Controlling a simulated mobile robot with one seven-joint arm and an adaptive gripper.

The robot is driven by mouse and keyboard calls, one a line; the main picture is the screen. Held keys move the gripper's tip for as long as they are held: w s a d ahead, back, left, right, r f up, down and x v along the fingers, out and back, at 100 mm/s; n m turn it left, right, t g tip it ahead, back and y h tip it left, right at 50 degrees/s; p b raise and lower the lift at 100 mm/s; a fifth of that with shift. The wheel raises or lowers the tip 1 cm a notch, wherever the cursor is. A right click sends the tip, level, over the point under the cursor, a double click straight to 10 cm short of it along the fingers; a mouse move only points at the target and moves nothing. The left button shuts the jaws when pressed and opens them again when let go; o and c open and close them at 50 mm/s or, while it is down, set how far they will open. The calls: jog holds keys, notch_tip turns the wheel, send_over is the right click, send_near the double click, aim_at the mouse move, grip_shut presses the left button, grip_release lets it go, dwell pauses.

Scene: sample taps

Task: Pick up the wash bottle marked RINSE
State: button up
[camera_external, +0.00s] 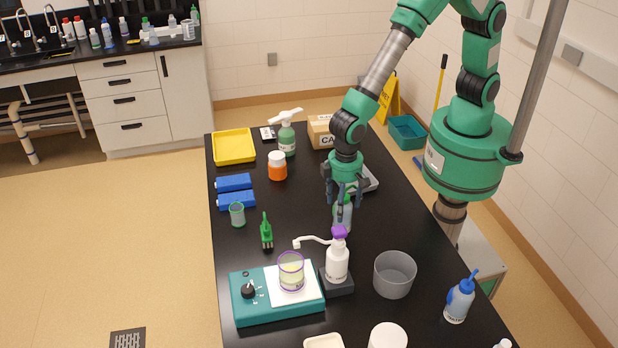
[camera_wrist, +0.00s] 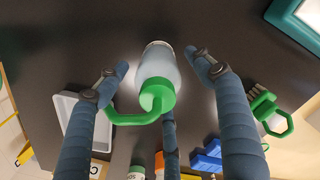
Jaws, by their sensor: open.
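A wash bottle with a green cap, a bent green spout and a pale translucent body (camera_wrist: 158,68) stands between the spread fingers in the wrist view. In the external view my gripper (camera_external: 344,200) points down over this bottle and largely hides it. My gripper (camera_wrist: 165,85) is open, its fingers around the bottle with gaps on both sides. No label on this bottle is readable. A white wash bottle with a purple cap (camera_external: 337,262) stands on a dark block nearer the camera. A wash bottle with a blue cap (camera_external: 459,300) stands at the right edge. Their labels are too small to read.
A teal stirrer (camera_external: 250,310) carries a beaker (camera_external: 291,273). A grey tub (camera_external: 395,274) stands front right. A pale tray (camera_wrist: 68,106) lies close beside the bottle.

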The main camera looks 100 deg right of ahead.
jog(key=shift+f, duration=0.15)
jog(key=shift+s+f+b, duration=0.2)
jog(key=shift+f+b, duration=0.15)
jog(key=shift+f, duration=2.2)
jog(key=shift+c, duration=0.2)
